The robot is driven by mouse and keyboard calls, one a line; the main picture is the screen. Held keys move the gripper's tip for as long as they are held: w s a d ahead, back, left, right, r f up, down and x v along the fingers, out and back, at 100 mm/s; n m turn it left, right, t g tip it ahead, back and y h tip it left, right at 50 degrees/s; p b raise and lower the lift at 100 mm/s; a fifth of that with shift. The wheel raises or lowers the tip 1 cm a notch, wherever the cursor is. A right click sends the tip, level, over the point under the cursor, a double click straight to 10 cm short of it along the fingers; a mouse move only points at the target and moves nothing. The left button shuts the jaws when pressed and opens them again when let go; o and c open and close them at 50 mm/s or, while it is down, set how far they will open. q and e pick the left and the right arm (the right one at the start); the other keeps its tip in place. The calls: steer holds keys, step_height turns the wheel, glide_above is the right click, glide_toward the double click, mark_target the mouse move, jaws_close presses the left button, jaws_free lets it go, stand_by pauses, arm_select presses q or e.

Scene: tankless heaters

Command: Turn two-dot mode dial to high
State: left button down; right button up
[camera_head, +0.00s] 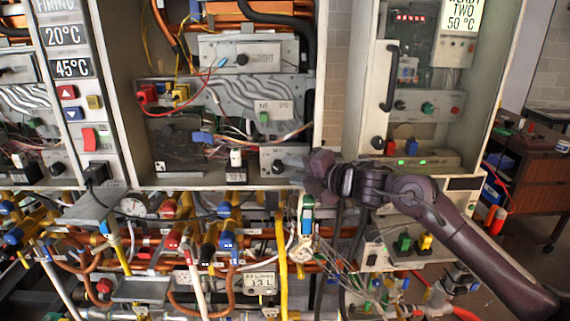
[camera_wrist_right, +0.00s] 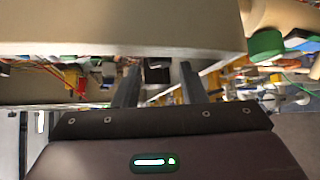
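A small grey panel with a black round dial (camera_head: 278,166) is at the bottom edge of the open middle heater cabinet. Any dots marking it are too small to read. My right gripper (camera_head: 293,168) comes in from the right, with its fingertips beside this dial. In the right wrist view, the gripper (camera_wrist_right: 158,75) has its two fingers apart, with a small dark block (camera_wrist_right: 157,73) showing between or beyond them. I cannot tell whether the fingers touch the dial. Other black dials show, one on the upper grey box (camera_head: 242,59) and one in the right cabinet (camera_head: 377,142). My left gripper is not in view.
The cabinet's lower lip (camera_wrist_right: 110,35) is close above the fingers in the wrist view. The right cabinet's black handle (camera_head: 391,78) stands out above my right arm. A brown drawer unit (camera_head: 530,185) is at far right.

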mark_target(282, 168)
steer(key=shift+p+x, duration=0.55)
steer(key=shift+x, duration=1.3)
steer(key=c, duration=0.7)
steer(key=f+m+t+y+b, duration=0.1)
steer(key=m+y+b, duration=0.1)
steer(key=b, duration=0.5)
steer(key=shift+f+t+b, duration=0.15)
steer(key=shift+t+b, duration=0.2)
steer(key=shift+t, duration=0.05)
steer(key=shift+m+b, duration=0.4)
steer(key=shift+r, duration=0.25)
